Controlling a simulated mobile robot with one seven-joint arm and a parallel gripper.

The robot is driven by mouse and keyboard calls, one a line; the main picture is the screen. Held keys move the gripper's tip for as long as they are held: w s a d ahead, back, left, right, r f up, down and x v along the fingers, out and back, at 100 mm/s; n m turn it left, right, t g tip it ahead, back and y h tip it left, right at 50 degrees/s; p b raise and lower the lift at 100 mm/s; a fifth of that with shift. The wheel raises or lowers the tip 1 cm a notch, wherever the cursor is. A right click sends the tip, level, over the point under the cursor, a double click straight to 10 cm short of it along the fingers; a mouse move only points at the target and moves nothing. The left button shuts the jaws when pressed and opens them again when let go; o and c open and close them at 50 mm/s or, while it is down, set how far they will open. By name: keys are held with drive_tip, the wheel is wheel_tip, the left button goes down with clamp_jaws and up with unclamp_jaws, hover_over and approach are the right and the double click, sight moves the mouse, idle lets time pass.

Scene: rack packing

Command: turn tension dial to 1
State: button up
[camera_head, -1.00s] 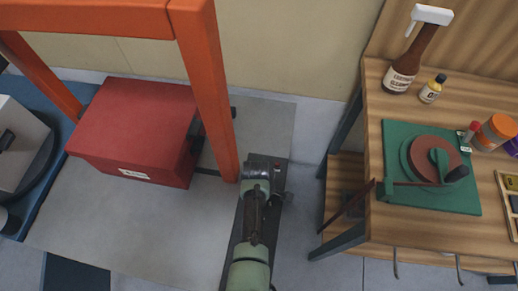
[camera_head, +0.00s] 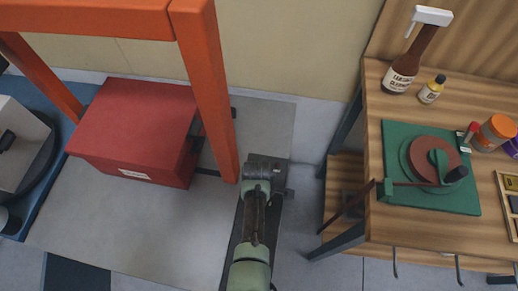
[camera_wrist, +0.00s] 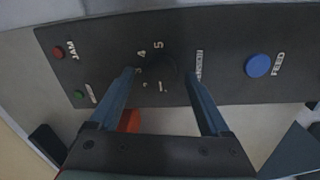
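The tension dial (camera_wrist: 163,66) is a dark knob on a black control panel (camera_wrist: 220,80) in the wrist view. White numbers, including 5 and 4, surround it, with a partly hidden TENSION label at right. The dial's pointer is too dark to read. My gripper (camera_wrist: 159,72) has its two blue-grey fingers apart, one on each side of the dial. A gap seems to show between the fingers and the knob; contact cannot be told. In the head view the arm's end is by the orange frame's post, and the dial cannot be made out.
The panel also has a blue FEED button (camera_wrist: 258,65), a red JAM light (camera_wrist: 58,53) and a green light (camera_wrist: 79,95). The orange frame (camera_head: 205,90) stands over a red box (camera_head: 135,130). A wooden workbench (camera_head: 400,120) is at right.

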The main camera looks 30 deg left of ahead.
wheel_tip(320, 180, up, 13)
drive_tip(key=p, duration=0.2)
drive_tip(key=shift+s+p, duration=0.35)
drive_tip(key=shift+s, duration=0.05)
idle(0.6)
